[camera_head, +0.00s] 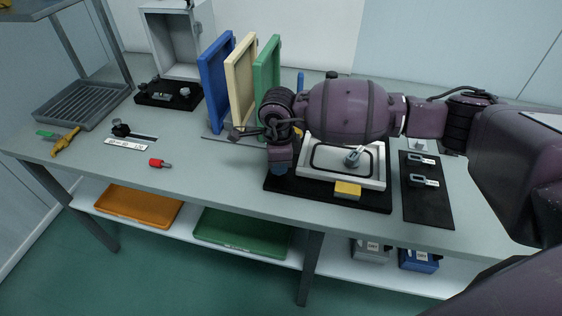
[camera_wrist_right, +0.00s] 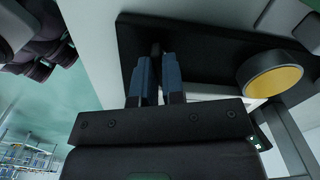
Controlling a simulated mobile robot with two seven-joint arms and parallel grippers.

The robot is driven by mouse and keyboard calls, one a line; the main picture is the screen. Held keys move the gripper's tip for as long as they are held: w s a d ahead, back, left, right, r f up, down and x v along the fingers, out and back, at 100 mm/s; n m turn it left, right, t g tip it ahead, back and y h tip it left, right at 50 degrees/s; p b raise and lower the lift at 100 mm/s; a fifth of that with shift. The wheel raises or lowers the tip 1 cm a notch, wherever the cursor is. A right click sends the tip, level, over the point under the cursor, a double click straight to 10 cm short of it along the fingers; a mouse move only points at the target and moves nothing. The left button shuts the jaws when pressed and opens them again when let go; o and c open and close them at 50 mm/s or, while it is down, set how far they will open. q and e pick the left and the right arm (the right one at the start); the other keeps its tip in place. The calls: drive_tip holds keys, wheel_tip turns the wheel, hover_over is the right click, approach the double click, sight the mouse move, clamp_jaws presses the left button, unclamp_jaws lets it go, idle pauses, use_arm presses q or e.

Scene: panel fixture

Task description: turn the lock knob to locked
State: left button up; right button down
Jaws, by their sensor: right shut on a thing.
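My right gripper (camera_head: 278,172) reaches down at the left end of a black base plate (camera_head: 375,200) that carries a white framed panel (camera_head: 313,173). In the right wrist view its two blue fingers (camera_wrist_right: 157,75) are close together, shut on a small dark part, apparently the lock knob (camera_wrist_right: 156,48), over the black plate. The fingers and arm hide most of it, and its turn angle cannot be read. A grey handle (camera_head: 353,157) stands on the white panel. A yellow block (camera_head: 347,190) sits at its front edge. My left gripper is not in view.
Blue, cream and green upright panels (camera_head: 266,67) stand just behind and left of the right gripper. A black mat (camera_head: 428,205) with small tagged parts lies to the right. A red-handled piece (camera_head: 160,163) lies on the open table at left. A grey open box (camera_head: 180,45) stands at the back.

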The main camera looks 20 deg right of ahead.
drive_tip(key=shift+r+m+p, duration=0.25)
drive_tip(key=shift+m+p, duration=0.35)
drive_tip(key=shift+m, duration=0.5)
drive_tip(key=shift+f+m+p, duration=0.1)
drive_tip(key=shift+m+p, duration=0.2)
drive_tip(key=shift+m, duration=0.3)
drive_tip(key=shift+f, duration=0.1)
drive_tip(key=c, duration=1.2)
unclamp_jaws()
wheel_tip(320, 180, up, 11)
drive_tip(key=shift+f+p, duration=0.1)
drive_tip(key=shift+p, duration=0.55)
